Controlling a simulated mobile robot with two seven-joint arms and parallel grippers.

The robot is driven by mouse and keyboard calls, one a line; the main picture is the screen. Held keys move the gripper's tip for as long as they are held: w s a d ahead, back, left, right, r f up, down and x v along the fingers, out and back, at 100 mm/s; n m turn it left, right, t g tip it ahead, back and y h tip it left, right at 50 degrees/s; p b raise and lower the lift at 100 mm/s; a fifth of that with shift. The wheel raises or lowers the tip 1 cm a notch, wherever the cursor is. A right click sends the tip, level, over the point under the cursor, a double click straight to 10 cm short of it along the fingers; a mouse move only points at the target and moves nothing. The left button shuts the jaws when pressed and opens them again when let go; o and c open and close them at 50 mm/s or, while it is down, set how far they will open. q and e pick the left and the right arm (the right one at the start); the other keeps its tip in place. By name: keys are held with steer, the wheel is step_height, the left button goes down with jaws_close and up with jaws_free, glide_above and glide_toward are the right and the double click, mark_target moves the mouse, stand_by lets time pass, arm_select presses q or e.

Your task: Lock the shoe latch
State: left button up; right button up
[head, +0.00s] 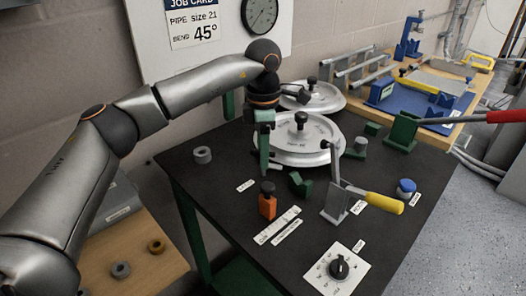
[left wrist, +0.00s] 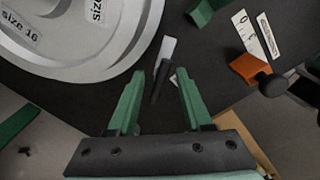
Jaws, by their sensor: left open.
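My left gripper (head: 264,172) has green fingers and hangs beside the front left rim of the large grey disc (head: 298,150) on the black table. In the left wrist view the gripper (left wrist: 161,76) is open, with a gap between its fingers. A slim dark piece (left wrist: 160,84) with a pale tag at its far end shows in that gap, apart from both fingers. I cannot tell for sure whether it is the shoe latch. An orange block with a black knob (head: 267,203) stands in front of the gripper; it is at the right in the wrist view (left wrist: 246,68). My right gripper is out of view.
A green block (head: 300,184) and a grey bracket with a yellow-handled lever (head: 384,203) stand nearby. A dial plate (head: 337,269) is at the front, a blue-topped button (head: 406,187) at the right. A red-handled bar (head: 505,116) extends off the right. The left table corner is mostly clear.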

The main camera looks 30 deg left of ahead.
arm_select(q)
steer(key=shift+c, duration=0.3)
jaws_close()
stand_by(0.3)
